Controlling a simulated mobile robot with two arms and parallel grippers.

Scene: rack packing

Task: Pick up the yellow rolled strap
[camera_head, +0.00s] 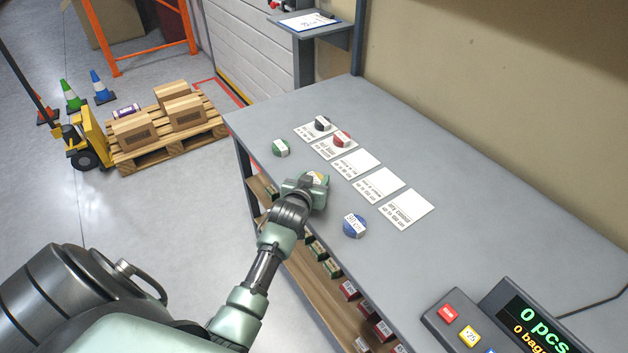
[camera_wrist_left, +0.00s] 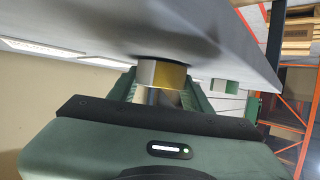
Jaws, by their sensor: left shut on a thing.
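The yellow rolled strap (camera_head: 318,176) is at the near edge side of the grey table, mostly hidden by my gripper in the head view. My left gripper (camera_head: 308,184) is shut on it. In the left wrist view the yellow strap (camera_wrist_left: 170,75) with a pale label shows between the fingers of the left gripper (camera_wrist_left: 163,92). It is close to the tabletop, with a dark shadow there; I cannot tell whether it touches. My right gripper is in neither view.
On the table (camera_head: 450,170) are a green roll (camera_head: 281,148), a blue roll (camera_head: 355,226), and a black roll (camera_head: 322,123) and red roll (camera_head: 342,139) on the row of white cards (camera_head: 381,185). A counter display (camera_head: 530,318) stands at the near right.

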